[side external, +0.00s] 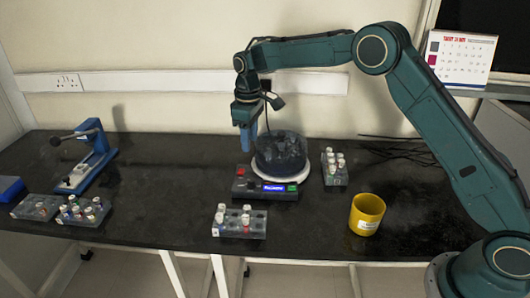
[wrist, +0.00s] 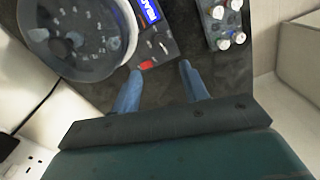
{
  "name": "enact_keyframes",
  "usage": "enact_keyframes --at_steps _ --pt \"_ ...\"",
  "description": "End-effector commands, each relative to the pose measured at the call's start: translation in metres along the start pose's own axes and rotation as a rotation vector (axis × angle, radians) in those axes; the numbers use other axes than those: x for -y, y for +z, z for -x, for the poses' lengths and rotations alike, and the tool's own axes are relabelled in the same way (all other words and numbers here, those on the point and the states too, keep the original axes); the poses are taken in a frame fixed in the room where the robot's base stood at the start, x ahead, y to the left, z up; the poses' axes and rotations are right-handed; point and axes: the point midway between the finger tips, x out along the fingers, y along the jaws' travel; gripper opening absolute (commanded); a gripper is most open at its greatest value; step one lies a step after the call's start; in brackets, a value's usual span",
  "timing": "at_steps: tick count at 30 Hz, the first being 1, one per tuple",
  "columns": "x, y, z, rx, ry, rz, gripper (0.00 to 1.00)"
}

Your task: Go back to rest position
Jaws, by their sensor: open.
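My gripper (side external: 246,145) is at the back of the table, fingers pointing down, just left of the round dark centrifuge (side external: 281,152). In the wrist view its two blue fingers (wrist: 160,70) are spread apart with nothing between them. The centrifuge has a clear dark bowl on a white ring (side external: 283,178). A control panel (side external: 252,189) with a lit blue display sits in front of it. The round unit also shows at upper left in the wrist view (wrist: 75,35). Contact between the fingers and the unit cannot be told.
Racks with capped tubes stand right of the unit (side external: 335,170), in front (side external: 240,228) and at far left (side external: 83,213). A yellow cup (side external: 366,216) stands at front right. A blue press-like device (side external: 90,160) is at left. Black cables lie at back right. The wall is close behind.

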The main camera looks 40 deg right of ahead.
Motion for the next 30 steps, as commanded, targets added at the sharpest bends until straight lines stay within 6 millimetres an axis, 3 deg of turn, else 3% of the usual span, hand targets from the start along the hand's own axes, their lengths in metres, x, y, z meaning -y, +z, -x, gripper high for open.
enact_keyframes --at_steps 5,11,21,30 --pt "0.001 0.004 0.009 -0.009 0.004 -0.008 0.44" --pt "0.004 0.019 0.036 -0.034 0.016 -0.037 0.44" --pt "0.020 0.071 0.102 -0.105 0.045 -0.122 0.44" --pt "0.041 0.128 0.145 -0.172 0.068 -0.199 0.44"
